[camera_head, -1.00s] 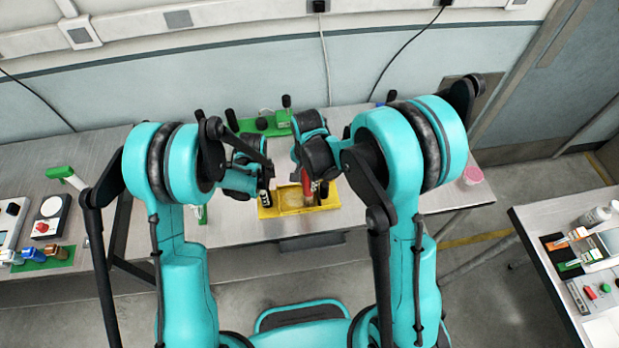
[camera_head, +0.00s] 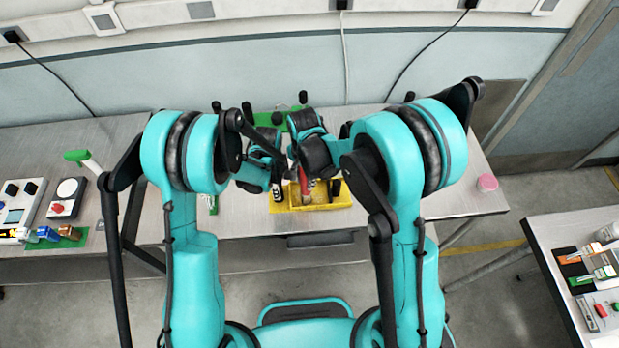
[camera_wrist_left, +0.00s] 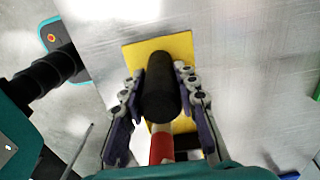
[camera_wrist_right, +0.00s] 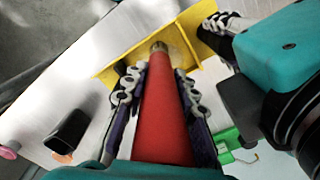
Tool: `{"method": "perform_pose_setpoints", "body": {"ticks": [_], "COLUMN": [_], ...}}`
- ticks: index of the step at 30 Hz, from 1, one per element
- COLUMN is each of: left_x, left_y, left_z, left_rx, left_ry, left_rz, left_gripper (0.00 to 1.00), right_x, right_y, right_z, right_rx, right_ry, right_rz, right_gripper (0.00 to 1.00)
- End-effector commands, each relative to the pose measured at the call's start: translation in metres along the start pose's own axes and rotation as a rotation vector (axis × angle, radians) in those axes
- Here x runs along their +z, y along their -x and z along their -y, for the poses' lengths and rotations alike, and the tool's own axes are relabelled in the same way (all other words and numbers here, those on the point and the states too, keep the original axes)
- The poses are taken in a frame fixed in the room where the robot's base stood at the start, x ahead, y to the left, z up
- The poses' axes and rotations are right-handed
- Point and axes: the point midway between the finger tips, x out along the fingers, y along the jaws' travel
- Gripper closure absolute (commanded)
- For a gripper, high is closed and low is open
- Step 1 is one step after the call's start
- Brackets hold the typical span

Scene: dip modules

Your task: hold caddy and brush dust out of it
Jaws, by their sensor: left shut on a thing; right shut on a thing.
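The yellow caddy (camera_head: 340,203) sits on the grey bench in front of me, and it also shows in both wrist views (camera_wrist_left: 180,47) (camera_wrist_right: 120,62). My left gripper (camera_head: 278,190) is shut on a black upright handle (camera_wrist_left: 158,90) at the caddy's left part. My right gripper (camera_head: 306,176) is shut on the red handle of the brush (camera_wrist_right: 165,115). The brush (camera_head: 304,184) is tilted, its tip down inside the caddy. Whether the bristles touch the floor is unclear, and dust cannot be made out. My arms partly cover the caddy's back.
A green rack (camera_head: 285,122) with black-topped items stands behind the caddy. A pink cup (camera_head: 487,183) is near the bench's right end. A second table (camera_head: 560,225) is at right.

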Motion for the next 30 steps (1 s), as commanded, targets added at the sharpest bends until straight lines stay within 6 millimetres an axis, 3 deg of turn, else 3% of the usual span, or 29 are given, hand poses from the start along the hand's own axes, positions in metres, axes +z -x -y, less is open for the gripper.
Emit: {"method": "perform_pose_setpoints", "body": {"ticks": [30], "left_x": [-0.004], "left_y": [0.0], "left_z": [0.0], "left_rx": [0.0], "left_ry": [-0.006], "left_rz": [-0.004], "left_gripper": [1.0], "right_x": [0.03], "right_y": [0.004], "right_z": [0.033], "right_rx": [-0.009], "right_ry": [0.008], "right_rz": [0.004], "right_gripper": [1.0]}}
